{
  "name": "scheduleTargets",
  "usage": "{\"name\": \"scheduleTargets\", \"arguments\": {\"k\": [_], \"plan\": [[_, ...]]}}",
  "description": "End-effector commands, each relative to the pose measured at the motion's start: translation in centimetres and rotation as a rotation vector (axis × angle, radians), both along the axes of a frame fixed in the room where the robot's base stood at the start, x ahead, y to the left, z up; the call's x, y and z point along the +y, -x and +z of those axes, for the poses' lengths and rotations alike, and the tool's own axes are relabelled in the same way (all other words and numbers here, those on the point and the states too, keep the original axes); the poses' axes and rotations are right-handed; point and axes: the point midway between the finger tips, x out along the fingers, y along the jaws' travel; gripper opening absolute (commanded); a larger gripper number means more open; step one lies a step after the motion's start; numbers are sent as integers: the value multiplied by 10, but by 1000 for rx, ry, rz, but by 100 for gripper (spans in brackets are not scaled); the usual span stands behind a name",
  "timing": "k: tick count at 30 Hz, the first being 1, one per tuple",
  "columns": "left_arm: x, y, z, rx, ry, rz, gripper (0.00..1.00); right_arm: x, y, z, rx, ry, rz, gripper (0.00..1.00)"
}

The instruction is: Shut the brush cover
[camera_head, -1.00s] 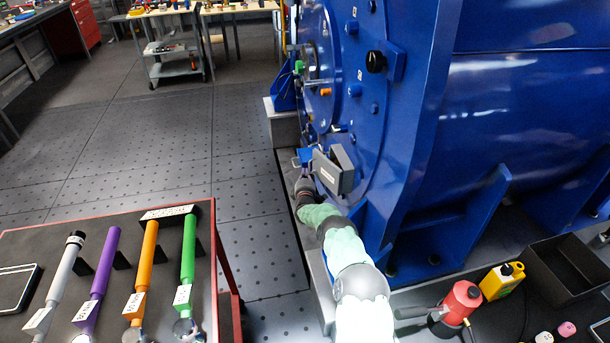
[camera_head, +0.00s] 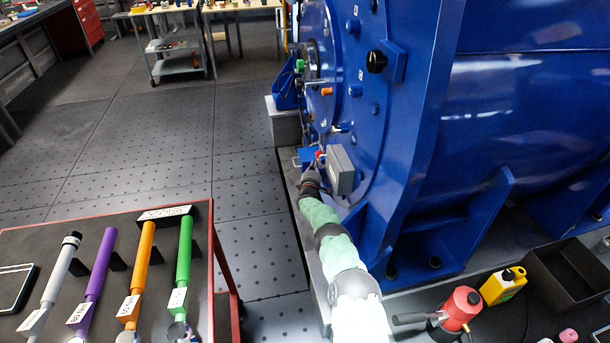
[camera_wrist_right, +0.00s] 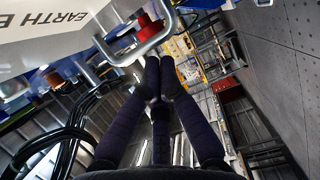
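The brush cover shows as a grey box-like cover (camera_head: 341,170) low on the blue motor's end face in the head view. In the wrist view its pale face (camera_wrist_right: 45,30) carries the lettering "EARTH B", cut off by the frame. A bent metal handle (camera_wrist_right: 138,57) with a red part (camera_wrist_right: 150,27) behind it is close to my fingertips. My right gripper (camera_head: 309,174) is just left of the cover. My left gripper is not in view.
The blue motor housing (camera_head: 500,130) fills the right side. A small blue part (camera_head: 306,156) with a handle is beside the cover. A red-edged tool cart (camera_head: 214,255) stands front left. Floor left is clear.

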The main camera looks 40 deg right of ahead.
Motion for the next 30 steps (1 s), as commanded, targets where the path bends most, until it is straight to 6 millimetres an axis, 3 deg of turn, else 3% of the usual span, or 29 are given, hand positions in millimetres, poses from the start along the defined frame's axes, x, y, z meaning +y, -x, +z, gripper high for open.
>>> {"name": "scheduleTargets", "arguments": {"k": [14,30], "plan": [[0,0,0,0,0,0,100,9,8,0,1,-1,1,0],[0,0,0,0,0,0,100,53,52,1,2,-2,1,0]]}}
